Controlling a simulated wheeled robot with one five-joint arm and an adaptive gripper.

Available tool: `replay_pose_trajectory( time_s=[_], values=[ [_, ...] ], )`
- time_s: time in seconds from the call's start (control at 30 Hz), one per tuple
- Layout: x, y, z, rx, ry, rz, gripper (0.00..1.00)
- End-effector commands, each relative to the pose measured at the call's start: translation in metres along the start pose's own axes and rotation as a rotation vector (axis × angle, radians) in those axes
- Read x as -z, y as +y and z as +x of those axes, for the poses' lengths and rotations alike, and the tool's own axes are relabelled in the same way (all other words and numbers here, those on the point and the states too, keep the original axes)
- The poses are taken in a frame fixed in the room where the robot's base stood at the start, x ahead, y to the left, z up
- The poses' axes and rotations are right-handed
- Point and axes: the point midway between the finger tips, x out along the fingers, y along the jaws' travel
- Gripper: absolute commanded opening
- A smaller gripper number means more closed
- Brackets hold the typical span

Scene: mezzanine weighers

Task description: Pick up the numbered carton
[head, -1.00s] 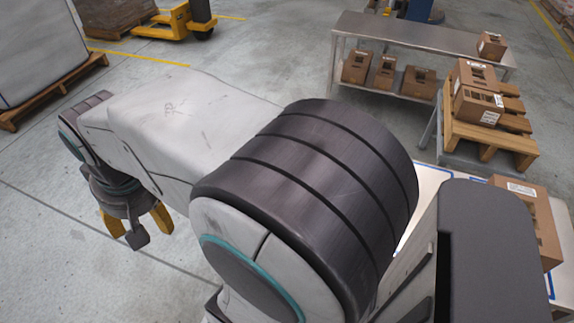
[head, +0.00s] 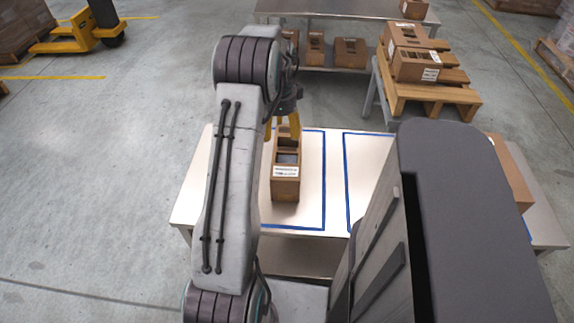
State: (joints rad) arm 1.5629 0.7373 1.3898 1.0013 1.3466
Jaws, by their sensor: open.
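A brown carton (head: 286,186) with a white label on its near face stands upright on the pale table (head: 190,197), inside a blue-outlined area. Its top has dark openings. My gripper (head: 283,133) has yellow fingers and is open. It hangs over the far end of this carton, and I cannot tell whether it touches it. My arm hides part of the table to the left of the carton. I cannot read a number on the label.
Another carton (head: 512,175) stands at the table's right, partly behind my column. A wooden pallet (head: 430,97) with cartons is on a stand behind. A metal bench (head: 345,12) holds cartons on its lower shelf. A yellow pallet truck (head: 72,38) is far left.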

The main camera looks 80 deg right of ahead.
Motion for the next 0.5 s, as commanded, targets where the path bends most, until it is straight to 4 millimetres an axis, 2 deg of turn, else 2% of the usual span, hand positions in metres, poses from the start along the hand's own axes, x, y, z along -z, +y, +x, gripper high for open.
replay_pose_trajectory(
  time_s=[0.03, 0.1, 0.2, 0.5],
  values=[
    [0.014, 0.0, 0.009, -0.005, -0.001, 0.047, 0.65],
    [0.026, 0.0, 0.016, -0.009, -0.001, 0.091, 0.65],
    [0.035, 0.001, 0.026, -0.013, -0.002, 0.125, 0.65],
    [0.038, 0.002, 0.049, -0.015, -0.002, 0.138, 0.65]
  ],
)
